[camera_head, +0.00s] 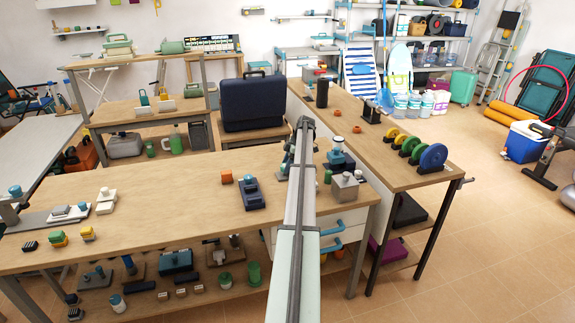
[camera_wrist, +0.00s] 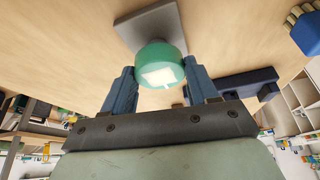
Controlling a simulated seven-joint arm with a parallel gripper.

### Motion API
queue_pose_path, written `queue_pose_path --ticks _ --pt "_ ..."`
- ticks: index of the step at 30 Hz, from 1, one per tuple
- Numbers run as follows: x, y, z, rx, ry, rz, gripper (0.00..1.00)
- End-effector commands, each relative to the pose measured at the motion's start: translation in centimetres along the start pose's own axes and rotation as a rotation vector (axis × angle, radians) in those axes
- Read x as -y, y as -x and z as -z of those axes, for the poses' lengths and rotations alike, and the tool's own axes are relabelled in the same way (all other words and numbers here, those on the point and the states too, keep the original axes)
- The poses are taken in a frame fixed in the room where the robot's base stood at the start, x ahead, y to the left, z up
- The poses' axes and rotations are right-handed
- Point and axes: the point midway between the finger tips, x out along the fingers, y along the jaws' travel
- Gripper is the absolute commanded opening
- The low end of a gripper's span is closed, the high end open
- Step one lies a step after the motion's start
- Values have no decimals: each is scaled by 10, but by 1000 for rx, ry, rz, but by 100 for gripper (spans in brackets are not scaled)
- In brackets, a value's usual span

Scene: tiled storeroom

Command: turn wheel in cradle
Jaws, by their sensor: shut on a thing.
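In the wrist view a green round piece with a pale patch on its face, which looks like the wheel (camera_wrist: 161,62), sits against a grey plate-like base (camera_wrist: 150,24) on the wooden bench. I cannot tell whether this base is the cradle. My gripper (camera_wrist: 159,67) has one dark blue finger on each side of the green piece and is shut on it. In the head view my arm reaches over the bench and hides most of the grip and the held piece.
On the bench (camera_head: 160,205), a dark blue device (camera_head: 251,192) and an orange block (camera_head: 227,176) stand left of my arm. A grey block with a knob (camera_head: 344,188) stands close on the right. Several coloured discs (camera_head: 432,158) stand on the right bench. The bench's middle left is clear.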

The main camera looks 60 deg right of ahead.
Motion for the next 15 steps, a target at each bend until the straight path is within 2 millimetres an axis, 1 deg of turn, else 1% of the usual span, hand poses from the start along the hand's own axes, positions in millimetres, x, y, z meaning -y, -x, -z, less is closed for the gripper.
queue_pose_path --ticks 14,15 --pt "0 0 -1 3 14 5 28" --pt "0 0 -1 3 13 5 60"
